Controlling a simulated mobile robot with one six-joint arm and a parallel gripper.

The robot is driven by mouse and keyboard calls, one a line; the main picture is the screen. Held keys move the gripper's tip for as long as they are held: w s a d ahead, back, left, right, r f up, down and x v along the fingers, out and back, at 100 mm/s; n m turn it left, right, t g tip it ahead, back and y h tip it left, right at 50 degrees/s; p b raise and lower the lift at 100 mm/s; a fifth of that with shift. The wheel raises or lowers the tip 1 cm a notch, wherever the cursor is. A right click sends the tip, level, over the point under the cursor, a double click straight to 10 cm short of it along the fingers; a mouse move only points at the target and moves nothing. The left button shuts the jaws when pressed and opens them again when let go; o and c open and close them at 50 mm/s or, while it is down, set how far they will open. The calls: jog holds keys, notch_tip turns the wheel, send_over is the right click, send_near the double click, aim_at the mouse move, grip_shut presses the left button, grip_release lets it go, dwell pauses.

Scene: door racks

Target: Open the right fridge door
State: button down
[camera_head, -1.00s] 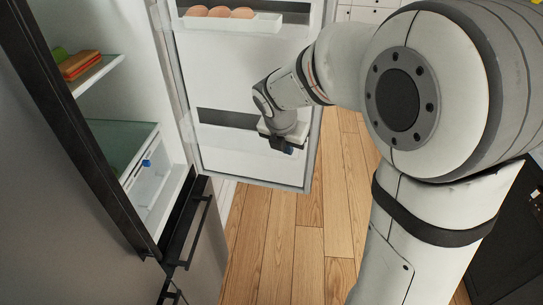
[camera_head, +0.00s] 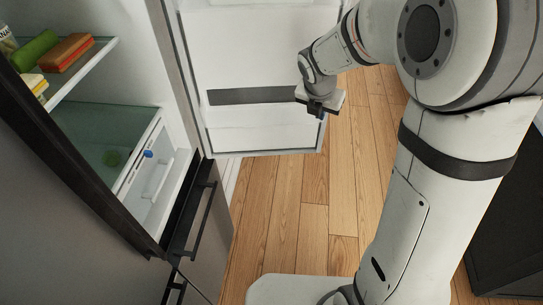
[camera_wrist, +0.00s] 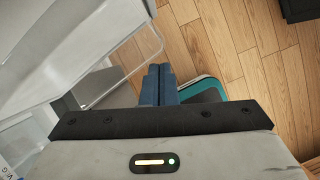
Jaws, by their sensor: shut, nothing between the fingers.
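The right fridge door (camera_head: 255,60) stands wide open, its white inner side with a dark-backed bin facing me in the head view. It is hinged beside the open fridge compartment (camera_head: 115,125). My gripper (camera_head: 320,114) is at the lower right of the door, by its free edge, overlapping it in the picture. I cannot tell if it touches the door. In the wrist view the blue-grey fingers (camera_wrist: 159,84) are together and empty, and the door's pale inner side (camera_wrist: 85,40) fills the upper left.
Food packs (camera_head: 64,53) lie on a fridge shelf. A lower drawer front with a dark handle (camera_head: 198,218) is below the compartment. Wooden floor (camera_head: 290,220) is clear beyond the door edge. A dark cabinet (camera_head: 510,220) stands at the right.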

jog(key=shift+w, duration=0.15)
dwell(0.3)
jog(key=s+d+r, duration=0.1)
jog(key=s+r, duration=0.7)
jog(key=r, duration=0.1)
jog(key=s+d+f+m+y+b, duration=0.1)
jog(key=s+d+f+m+b, duration=0.1)
jog(key=s+m, duration=0.7)
jog(key=s+d+f+m+b, duration=0.2)
jog(key=s+m, duration=0.7)
jog(key=m, duration=1.3)
jog(key=shift+d+f+g+y+b, duration=0.3)
jog(key=shift+d+f+y, duration=0.1)
jog(key=shift+d+f, duration=0.3)
